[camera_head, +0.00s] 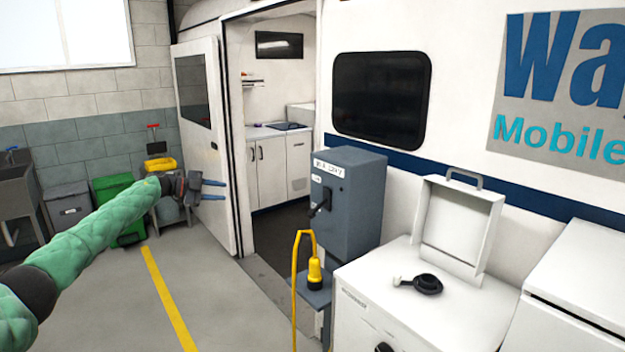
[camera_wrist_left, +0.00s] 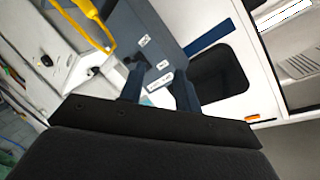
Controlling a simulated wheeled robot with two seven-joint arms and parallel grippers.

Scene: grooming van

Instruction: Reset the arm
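My left arm, in a green padded sleeve, reaches in from the left in the head view. My left gripper (camera_head: 214,190) is in the air in front of the van's open door, its two blue fingers apart and nothing between them. In the left wrist view the left gripper's fingers (camera_wrist_left: 158,92) also stand apart and empty. Behind them in that view is the grey-blue power box (camera_wrist_left: 150,45). In the head view the power box (camera_head: 350,203) stands right of the gripper, well apart from it. My right gripper is not in view.
A white cabinet (camera_head: 400,295) with a raised lid (camera_head: 458,228) stands at the front right. Green and grey bins (camera_head: 118,205) line the back wall. The floor at the left middle is clear.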

